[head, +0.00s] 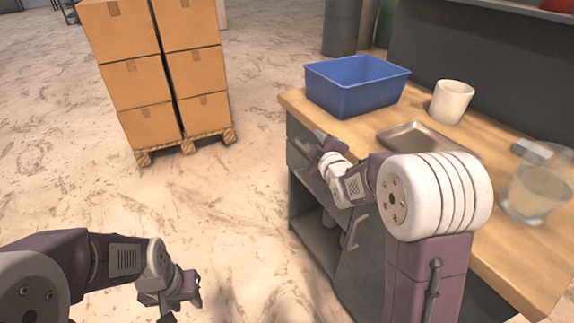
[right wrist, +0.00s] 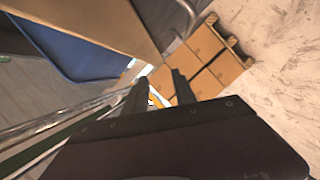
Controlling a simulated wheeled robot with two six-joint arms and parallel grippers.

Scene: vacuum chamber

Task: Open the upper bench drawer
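The bench (head: 520,265) has a wooden top and a dark grey front at the right of the head view. The upper drawer's front (head: 297,152) is just under the top's left edge, partly hidden by my right gripper. I cannot tell whether the drawer stands out. My right gripper (head: 319,138) is at the drawer front; its two fingers (right wrist: 160,88) are apart in the right wrist view. Whether they surround the drawer's handle is not clear. My left gripper (head: 188,288) hangs over the floor at lower left, away from the bench; its finger gap is too small to judge.
A blue bin (head: 355,92), a white cup (head: 451,102), a metal tray (head: 415,138) and a clear beaker (head: 535,190) stand on the bench. A lower handle (head: 355,231) sticks out below. Stacked cartons (head: 140,80) stand on a pallet at left. Floor between is clear.

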